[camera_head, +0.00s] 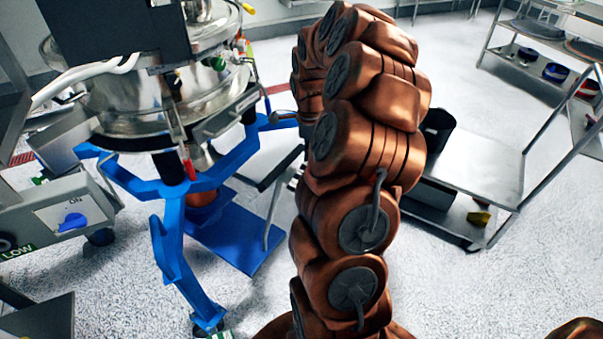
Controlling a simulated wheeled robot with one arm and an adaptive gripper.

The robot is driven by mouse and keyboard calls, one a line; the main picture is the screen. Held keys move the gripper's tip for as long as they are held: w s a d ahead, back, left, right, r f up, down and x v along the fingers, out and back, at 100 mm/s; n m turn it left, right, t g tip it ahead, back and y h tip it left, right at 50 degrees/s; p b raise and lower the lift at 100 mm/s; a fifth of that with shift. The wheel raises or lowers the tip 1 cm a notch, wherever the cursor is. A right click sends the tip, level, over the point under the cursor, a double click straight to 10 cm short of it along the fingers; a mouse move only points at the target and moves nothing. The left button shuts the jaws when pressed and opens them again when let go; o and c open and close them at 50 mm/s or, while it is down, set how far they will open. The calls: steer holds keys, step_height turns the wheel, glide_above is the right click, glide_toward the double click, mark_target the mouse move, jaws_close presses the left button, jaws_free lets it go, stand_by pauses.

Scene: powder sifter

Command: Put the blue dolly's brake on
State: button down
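The blue dolly (172,250) is a blue frame with spread legs under a large shiny steel sifter (165,95). One caster (208,326) shows at the foot of its front leg, at the bottom edge, and a dark wheel (100,237) shows at the left. I cannot make out the brake or its position. My copper-coloured arm rises through the middle of the view. My gripper (272,182) seems to be the dark and grey parts left of the arm, near the dolly's right side. The arm hides much of it, and its opening and any contact are unclear.
A flat blue plate (238,232) lies low behind the front leg, with a reddish container (203,210) above it. A steel cart (470,165) stands right. The speckled floor at lower right is clear.

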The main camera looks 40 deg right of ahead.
steer(key=shift+f+b, duration=0.85)
steer(key=shift+f, duration=0.45)
stand_by(0.8)
steer(key=shift+r, duration=3.55)
